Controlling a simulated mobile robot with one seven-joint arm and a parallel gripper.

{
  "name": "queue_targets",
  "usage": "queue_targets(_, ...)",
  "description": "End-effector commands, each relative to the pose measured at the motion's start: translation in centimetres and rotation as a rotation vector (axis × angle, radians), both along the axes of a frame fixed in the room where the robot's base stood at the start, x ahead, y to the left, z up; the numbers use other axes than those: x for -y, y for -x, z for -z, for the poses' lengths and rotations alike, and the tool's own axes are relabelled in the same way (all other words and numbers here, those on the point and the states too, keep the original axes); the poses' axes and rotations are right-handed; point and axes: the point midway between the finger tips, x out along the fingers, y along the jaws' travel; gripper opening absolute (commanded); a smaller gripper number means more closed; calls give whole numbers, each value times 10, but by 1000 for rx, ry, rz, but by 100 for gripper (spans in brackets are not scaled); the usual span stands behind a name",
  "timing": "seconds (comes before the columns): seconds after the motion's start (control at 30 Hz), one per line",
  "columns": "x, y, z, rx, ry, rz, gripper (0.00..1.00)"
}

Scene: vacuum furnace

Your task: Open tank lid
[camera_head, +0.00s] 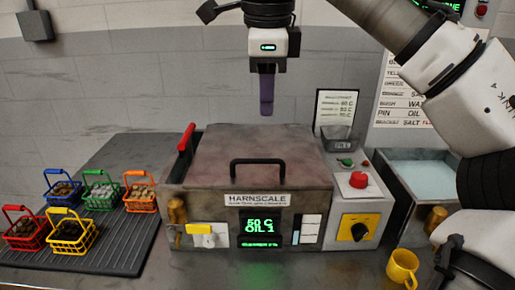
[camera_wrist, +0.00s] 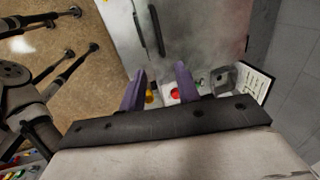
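The tank (camera_head: 232,203), labelled HARNSCALE, stands in the middle of the head view. Its grey-brown lid (camera_head: 220,145) lies shut on top, with a black bar handle (camera_head: 257,161) along the front. A red-gripped lever (camera_head: 186,137) is at the lid's left side. My gripper (camera_head: 266,110) points down above the lid's rear part, apart from it. In the wrist view my gripper (camera_wrist: 161,67) has its two purple fingers apart with nothing between them. The lid (camera_wrist: 205,35) and handle (camera_wrist: 155,28) show beyond the fingers.
Small coloured wire baskets (camera_head: 103,195) stand on a black ribbed mat (camera_head: 123,248) at left. Right of the tank are a control box with a red button (camera_head: 358,180), a basin of pale liquid (camera_head: 418,172) and a yellow mug (camera_head: 402,267). A sign (camera_head: 335,106) stands behind.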

Motion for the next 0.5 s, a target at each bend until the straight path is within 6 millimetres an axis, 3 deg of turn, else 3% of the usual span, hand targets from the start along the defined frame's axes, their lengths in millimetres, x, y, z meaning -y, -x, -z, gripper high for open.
queue_targets(0.5, 0, -20, 100, 1, 0, -4, 33)
